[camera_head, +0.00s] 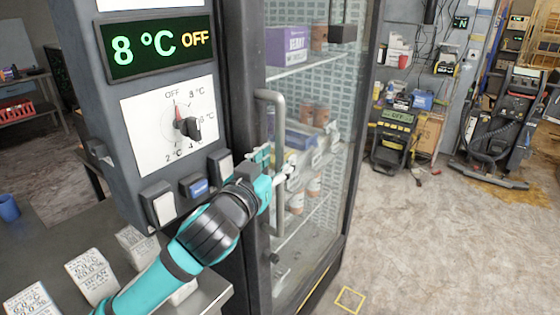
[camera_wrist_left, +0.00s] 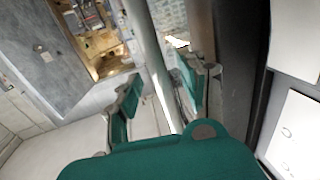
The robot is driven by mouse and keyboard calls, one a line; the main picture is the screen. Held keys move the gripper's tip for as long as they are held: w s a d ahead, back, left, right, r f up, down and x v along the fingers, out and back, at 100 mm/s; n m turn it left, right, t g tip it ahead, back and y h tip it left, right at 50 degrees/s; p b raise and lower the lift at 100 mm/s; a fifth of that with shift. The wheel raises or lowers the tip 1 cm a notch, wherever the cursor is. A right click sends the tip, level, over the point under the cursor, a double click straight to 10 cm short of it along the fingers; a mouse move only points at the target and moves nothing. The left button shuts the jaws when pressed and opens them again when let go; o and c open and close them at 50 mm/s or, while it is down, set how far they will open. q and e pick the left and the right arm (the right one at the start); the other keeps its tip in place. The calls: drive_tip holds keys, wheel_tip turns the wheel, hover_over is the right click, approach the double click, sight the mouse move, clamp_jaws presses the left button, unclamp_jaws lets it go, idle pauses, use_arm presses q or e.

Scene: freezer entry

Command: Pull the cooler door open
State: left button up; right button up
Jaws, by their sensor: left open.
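The cooler door (camera_head: 330,150) is a tall glass panel in a dark frame. It looks shut, with stocked shelves showing through the glass. A grey vertical bar handle (camera_head: 277,110) runs along its left side. My left gripper (camera_head: 278,166) is at the lower half of this handle, its fingers spread. In the left wrist view the handle (camera_wrist_left: 147,50) passes between the two teal fingers of the open gripper (camera_wrist_left: 161,92). A gap shows beside the handle, so the fingers are around it, not closed on it. My right gripper is not in view.
A control panel (camera_head: 160,50) reading 8 °C OFF, with a dial (camera_head: 187,125), stands left of the door. A metal counter (camera_head: 215,290) with white printed blocks (camera_head: 92,277) is below it. The floor (camera_head: 430,250) right of the cooler is open. Machines (camera_head: 393,140) stand farther back.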

use_arm(q)
drive_tip(key=shift+x, duration=1.05)
clamp_jaws()
drive_tip(key=shift+w+d+f, duration=0.2)
drive_tip(key=shift+f, duration=0.05)
